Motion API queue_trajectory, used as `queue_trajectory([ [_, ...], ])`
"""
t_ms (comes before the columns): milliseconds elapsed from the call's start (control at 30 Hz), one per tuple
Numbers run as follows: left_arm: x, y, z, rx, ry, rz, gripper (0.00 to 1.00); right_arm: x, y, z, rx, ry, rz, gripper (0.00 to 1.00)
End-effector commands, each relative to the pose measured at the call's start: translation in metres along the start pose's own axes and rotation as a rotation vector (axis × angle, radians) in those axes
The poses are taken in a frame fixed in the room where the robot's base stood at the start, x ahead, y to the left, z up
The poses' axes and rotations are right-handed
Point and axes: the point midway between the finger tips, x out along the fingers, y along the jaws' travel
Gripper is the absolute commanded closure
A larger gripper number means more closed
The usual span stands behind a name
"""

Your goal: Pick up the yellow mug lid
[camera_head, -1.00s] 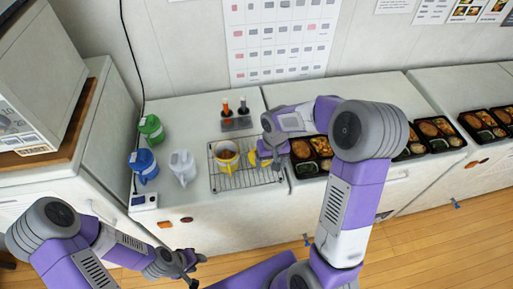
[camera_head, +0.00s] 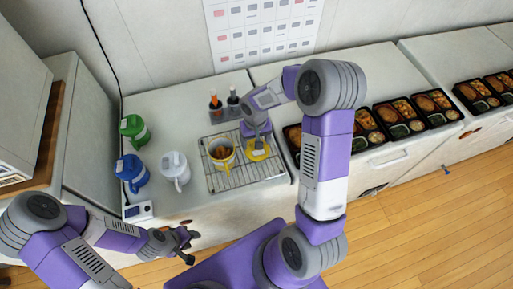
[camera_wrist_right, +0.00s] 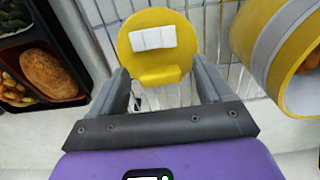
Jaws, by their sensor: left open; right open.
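The yellow mug lid (camera_head: 259,153) lies on the wire rack, right of the yellow mug (camera_head: 222,163). In the right wrist view the lid (camera_wrist_right: 155,28) is a round yellow disc with a white block on top and a yellow tab at its near edge. My right gripper (camera_wrist_right: 161,72) is open, its fingertips at either side of the lid's near part, with nothing held. In the head view the right gripper (camera_head: 256,143) hides part of the lid. The mug (camera_wrist_right: 262,45) is close to the right finger. My left gripper (camera_head: 189,244) is open and empty, in front of the counter.
The wire rack (camera_head: 214,184) stands on the counter. Black bento trays (camera_head: 364,128) lie to the right.

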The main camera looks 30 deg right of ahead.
Motion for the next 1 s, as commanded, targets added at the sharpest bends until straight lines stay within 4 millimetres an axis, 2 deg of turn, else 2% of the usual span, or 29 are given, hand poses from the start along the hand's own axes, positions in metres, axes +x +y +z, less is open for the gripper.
queue_trajectory([
  [267,0.0,0.0,0.0,0.0,0.0,0.0,0.57,0.003,0.0,0.0,0.0,0.002,0.0,0.23],
  [633,0.0,0.0,0.0,0.0,0.0,0.0,0.57,0.003,0.0,0.0,0.0,0.002,0.0,0.8],
  [867,0.0,0.0,0.0,0.0,0.0,0.0,0.57,0.002,0.0,-0.001,0.0,0.002,0.0,0.82],
  [1000,-0.001,0.001,0.0,0.0,0.0,0.0,0.57,-0.01,0.0,-0.001,0.001,0.005,0.0,0.82],
])
